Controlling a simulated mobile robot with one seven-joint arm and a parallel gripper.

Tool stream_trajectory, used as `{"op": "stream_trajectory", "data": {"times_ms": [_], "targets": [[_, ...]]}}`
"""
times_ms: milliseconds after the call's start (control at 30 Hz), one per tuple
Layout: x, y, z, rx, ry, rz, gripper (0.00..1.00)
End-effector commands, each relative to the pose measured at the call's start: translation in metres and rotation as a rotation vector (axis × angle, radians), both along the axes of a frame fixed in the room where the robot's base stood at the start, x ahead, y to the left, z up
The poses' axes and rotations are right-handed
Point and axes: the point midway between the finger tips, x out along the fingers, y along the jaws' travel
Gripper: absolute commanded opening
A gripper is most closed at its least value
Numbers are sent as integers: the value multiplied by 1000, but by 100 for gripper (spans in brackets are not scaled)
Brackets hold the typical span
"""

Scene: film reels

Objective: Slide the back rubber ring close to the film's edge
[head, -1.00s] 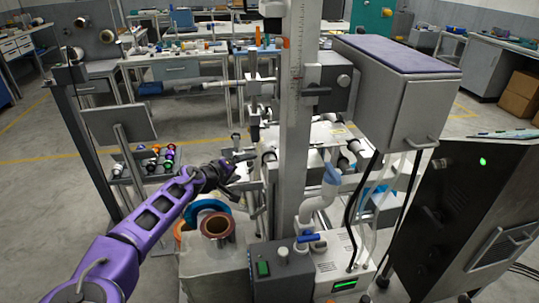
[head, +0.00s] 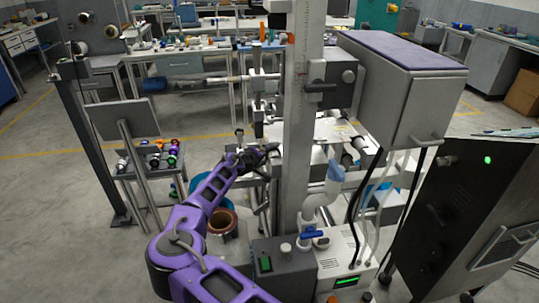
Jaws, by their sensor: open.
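My gripper (head: 268,151) is at the end of my purple arm, just left of the machine's tall grey column. It is dark and small in the view, with its fingers pointing right toward the rollers; it is open and I see nothing between its fingers. Pale film or sheet material (head: 338,130) lies over the machine bed behind the column. The column hides part of it. I cannot make out the back rubber ring; the rollers (head: 350,158) near the film are too small to tell rings on them.
The tall grey column (head: 297,150) stands close to the right of my gripper. A grey box (head: 405,95) overhangs at the upper right. A small rack with coloured spools (head: 160,155) stands left. A dark cabinet (head: 455,220) is at right.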

Motion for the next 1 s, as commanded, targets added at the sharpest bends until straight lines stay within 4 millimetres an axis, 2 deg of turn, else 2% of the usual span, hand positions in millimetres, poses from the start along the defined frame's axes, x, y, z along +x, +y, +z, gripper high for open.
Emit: {"op": "stream_trajectory", "data": {"times_ms": [167, 467, 1000], "targets": [[10, -6, -5, 0, 1, -1, 100], [11, -6, -6, 0, 1, 0, 100], [11, -6, -6, 0, 1, 0, 3]]}}
